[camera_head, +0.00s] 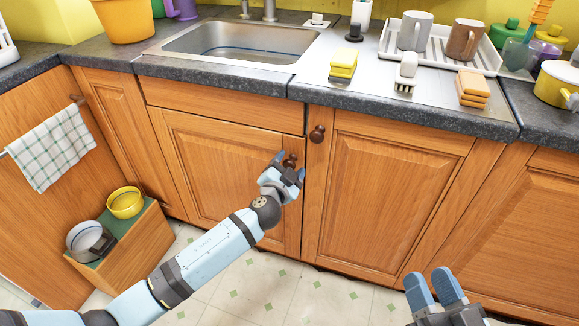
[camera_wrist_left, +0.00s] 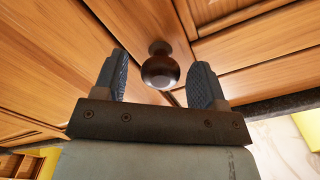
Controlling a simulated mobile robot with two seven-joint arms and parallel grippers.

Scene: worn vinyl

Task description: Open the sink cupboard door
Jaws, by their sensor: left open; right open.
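The sink cupboard door (camera_head: 215,165) is a wooden panel door below the sink and looks closed. Its dark round knob (camera_head: 291,159) is at its upper right corner. My left gripper (camera_head: 289,168) is at this knob, with its fingers open. In the left wrist view the knob (camera_wrist_left: 160,71) stands between the two open fingertips, with a visible gap on each side. My right gripper (camera_head: 428,277) is open and empty at the lower right, away from the doors.
A second closed door (camera_head: 385,190) with its own knob (camera_head: 317,133) adjoins on the right. A wooden box (camera_head: 150,240) with two bowls stands on the floor at left. A checked towel (camera_head: 50,148) hangs at far left. The floor (camera_head: 270,290) in front of the sink door is clear.

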